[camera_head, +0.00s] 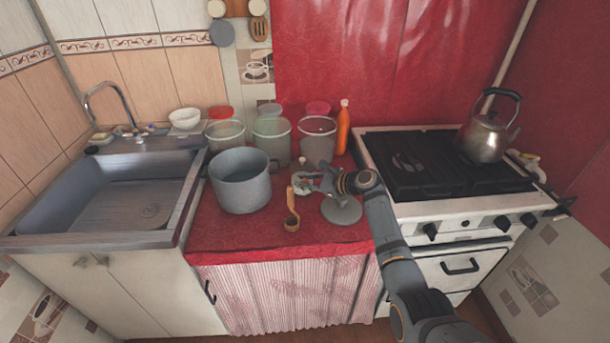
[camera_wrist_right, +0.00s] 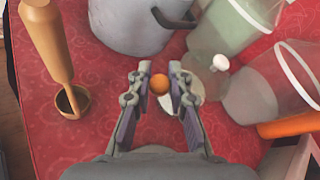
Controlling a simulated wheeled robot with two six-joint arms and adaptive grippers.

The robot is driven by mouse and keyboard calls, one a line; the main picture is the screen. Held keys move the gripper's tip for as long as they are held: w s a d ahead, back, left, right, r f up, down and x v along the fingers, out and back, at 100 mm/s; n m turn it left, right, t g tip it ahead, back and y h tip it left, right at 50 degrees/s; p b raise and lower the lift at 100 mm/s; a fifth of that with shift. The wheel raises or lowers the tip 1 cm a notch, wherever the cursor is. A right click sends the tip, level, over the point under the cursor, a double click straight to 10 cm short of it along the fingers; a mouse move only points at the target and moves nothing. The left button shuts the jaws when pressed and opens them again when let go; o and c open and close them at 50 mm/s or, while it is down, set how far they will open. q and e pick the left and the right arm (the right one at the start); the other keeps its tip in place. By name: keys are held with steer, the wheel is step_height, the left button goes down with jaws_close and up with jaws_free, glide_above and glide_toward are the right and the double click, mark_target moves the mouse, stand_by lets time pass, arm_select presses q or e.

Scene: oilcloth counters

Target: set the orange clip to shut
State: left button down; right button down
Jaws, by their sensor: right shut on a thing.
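My right gripper (camera_head: 302,182) reaches in from the right over the red counter, between the grey pot and the stove. In the right wrist view its two fingers (camera_wrist_right: 160,88) are closed in on a small round orange piece (camera_wrist_right: 159,83), which I take to be part of the orange clip. A pale part shows just below the orange piece. The fingers hide the rest, so I cannot tell whether the clip is open or shut. In the head view the clip is not clear behind the gripper. My left gripper is not in view.
A grey pot (camera_head: 241,180) stands left of the gripper, and a wooden ladle (camera_head: 291,212) is close in front. Translucent buckets (camera_head: 271,140) and an orange bottle (camera_head: 343,128) stand behind. A grey disc (camera_head: 342,212) is below my wrist. The counter's front strip (camera_head: 240,236) is clear.

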steer(key=shift+w+r+p, duration=0.2)
steer(key=shift+p, duration=0.15)
steer(key=c, duration=1.2)
jaws_free()
steer(key=shift+f, duration=0.1)
steer(key=v, duration=1.2)
steer(key=shift+r, duration=0.25)
steer(key=shift+w, duration=0.1)
